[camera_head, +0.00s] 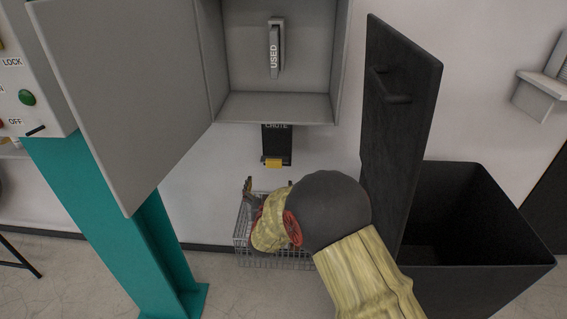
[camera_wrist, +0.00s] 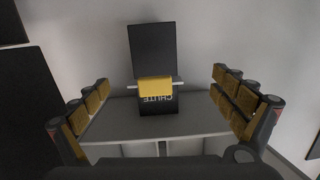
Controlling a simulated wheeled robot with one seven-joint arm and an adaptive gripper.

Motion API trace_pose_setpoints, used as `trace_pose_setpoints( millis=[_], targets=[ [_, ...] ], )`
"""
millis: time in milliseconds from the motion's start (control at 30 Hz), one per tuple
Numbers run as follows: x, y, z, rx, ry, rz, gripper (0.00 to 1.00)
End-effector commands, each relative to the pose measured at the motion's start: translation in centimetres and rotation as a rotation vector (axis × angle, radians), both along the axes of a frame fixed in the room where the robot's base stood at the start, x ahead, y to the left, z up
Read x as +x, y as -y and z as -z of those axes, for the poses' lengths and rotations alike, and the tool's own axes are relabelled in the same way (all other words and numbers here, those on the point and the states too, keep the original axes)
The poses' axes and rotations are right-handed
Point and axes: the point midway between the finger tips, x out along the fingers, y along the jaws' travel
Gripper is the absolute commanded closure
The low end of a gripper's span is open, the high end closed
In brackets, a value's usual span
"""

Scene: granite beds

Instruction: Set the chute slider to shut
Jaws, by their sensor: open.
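The chute slider is a yellow tab (camera_head: 272,162) on a black plate marked CHUTE (camera_head: 276,143), fixed to the wall under the grey cabinet. In the head view the tab sits near the plate's lower end. In the wrist view the yellow tab (camera_wrist: 155,86) lies across the plate (camera_wrist: 152,45), with a thin light bar sticking out on both sides and the CHUTE lettering upside down beside it. My gripper (camera_wrist: 160,80) is open and empty, its padded fingers on either side of the tab and apart from it. In the head view my arm hides most of the gripper.
An open grey cabinet (camera_head: 235,108) holds a handle marked USED (camera_head: 275,48). A wire basket (camera_head: 243,240) stands below, partly behind my arm. A black bin (camera_head: 480,285) with a raised lid (camera_head: 410,80) is at right. A teal post (camera_head: 150,250) stands at left.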

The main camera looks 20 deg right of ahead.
Motion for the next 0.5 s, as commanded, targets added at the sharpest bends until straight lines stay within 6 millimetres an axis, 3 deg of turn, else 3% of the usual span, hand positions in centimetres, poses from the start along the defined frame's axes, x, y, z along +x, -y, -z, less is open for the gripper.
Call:
trace_pose_setpoints(
  millis=[100,200,500],
  targets=[
    [-0.2,0.9,-2.1,-0.039,0.072,0.032,0.03],
    [0.0,1.2,-2.8,-0.056,0.098,0.04,0.03],
    [3.7,2.5,-2.7,-0.06,0.097,0.04,0.03]
  ],
)
